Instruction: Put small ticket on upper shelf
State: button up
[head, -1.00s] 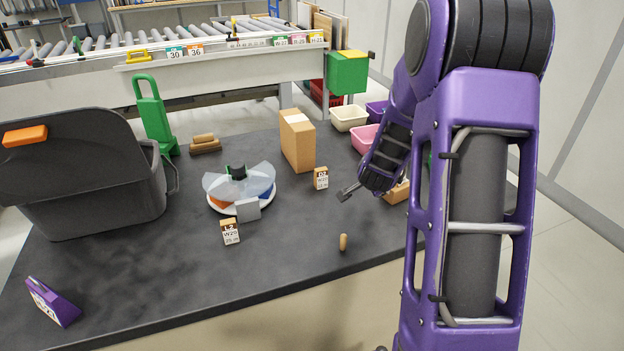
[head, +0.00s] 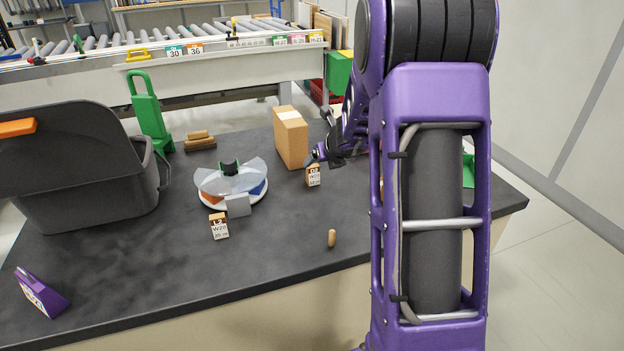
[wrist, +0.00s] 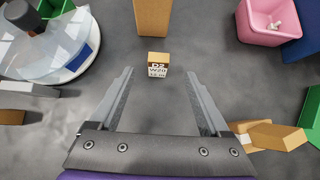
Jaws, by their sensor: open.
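A small ticket marked D2 (head: 314,178), a wooden block with a white printed face, stands upright on the dark table. In the wrist view the same ticket (wrist: 158,68) sits ahead of my gripper (wrist: 159,78), about centred in line with the gap between its fingers. The fingers are apart and nothing is held between them. In the head view my gripper (head: 318,158) is just above and beside this ticket, partly hidden by my arm. A similar ticket marked L2 (head: 219,226) stands nearer the front left. I cannot make out which surface is the upper shelf.
A tall cardboard box (head: 291,138) stands just behind the D2 ticket. A round divided dispenser (head: 232,185) is to the left, and a wooden peg (head: 332,238) stands in front.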

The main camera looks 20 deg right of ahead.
aim_at(310, 169)
jog(key=b+x, duration=0.1)
jog(key=x, duration=1.1)
jog(key=shift+w+a, duration=0.1)
jog(key=shift+w, duration=0.1)
grip_shut()
